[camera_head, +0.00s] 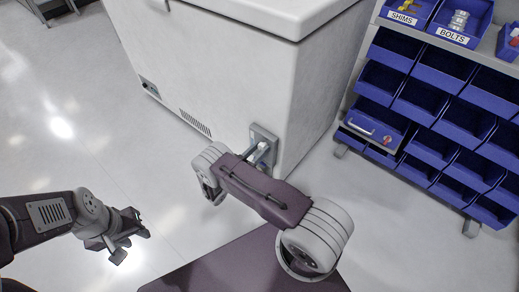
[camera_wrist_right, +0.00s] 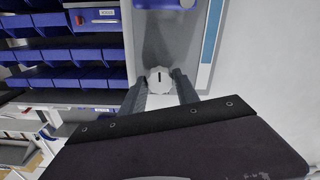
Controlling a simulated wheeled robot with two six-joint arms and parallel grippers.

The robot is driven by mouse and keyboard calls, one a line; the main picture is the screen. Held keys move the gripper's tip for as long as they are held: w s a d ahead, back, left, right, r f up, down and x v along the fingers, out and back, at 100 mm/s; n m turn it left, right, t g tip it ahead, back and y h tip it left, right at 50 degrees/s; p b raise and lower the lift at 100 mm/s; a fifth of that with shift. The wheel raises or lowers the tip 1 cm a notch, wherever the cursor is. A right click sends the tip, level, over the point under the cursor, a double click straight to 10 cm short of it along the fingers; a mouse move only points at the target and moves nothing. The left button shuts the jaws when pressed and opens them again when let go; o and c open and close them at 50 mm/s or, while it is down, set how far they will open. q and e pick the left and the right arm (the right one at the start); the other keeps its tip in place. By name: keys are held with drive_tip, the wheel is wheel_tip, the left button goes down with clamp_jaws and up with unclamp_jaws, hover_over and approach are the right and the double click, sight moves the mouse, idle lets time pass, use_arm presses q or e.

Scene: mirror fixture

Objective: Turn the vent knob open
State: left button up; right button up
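The white round vent knob (camera_wrist_right: 158,84) sits on a grey panel (camera_wrist_right: 190,40) in the right wrist view. A short dark mark on it points up in that picture. My right gripper (camera_wrist_right: 160,77) is open, with one finger on each side of the knob. A small gap seems to show beside the knob, and contact is not clear. In the head view the panel (camera_head: 264,130) is on the corner of a white chest cabinet (camera_head: 220,70); my right arm hides the knob there. My left gripper (camera_head: 132,243) is open and empty above the floor at left.
A rack of blue bins (camera_head: 430,100) stands at the right, with labelled bins of small parts on top. The pale floor (camera_head: 60,130) at the left is clear.

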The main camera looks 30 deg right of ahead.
drive_tip(key=o, duration=0.3)
drive_tip(key=shift+s+a+r, duration=0.1)
drive_tip(key=shift+a, duration=0.15)
drive_tip(key=p+v, duration=0.2)
drive_tip(key=v, duration=0.6)
drive_tip(key=shift+a, duration=0.25)
drive_tip(key=shift+s, duration=0.1)
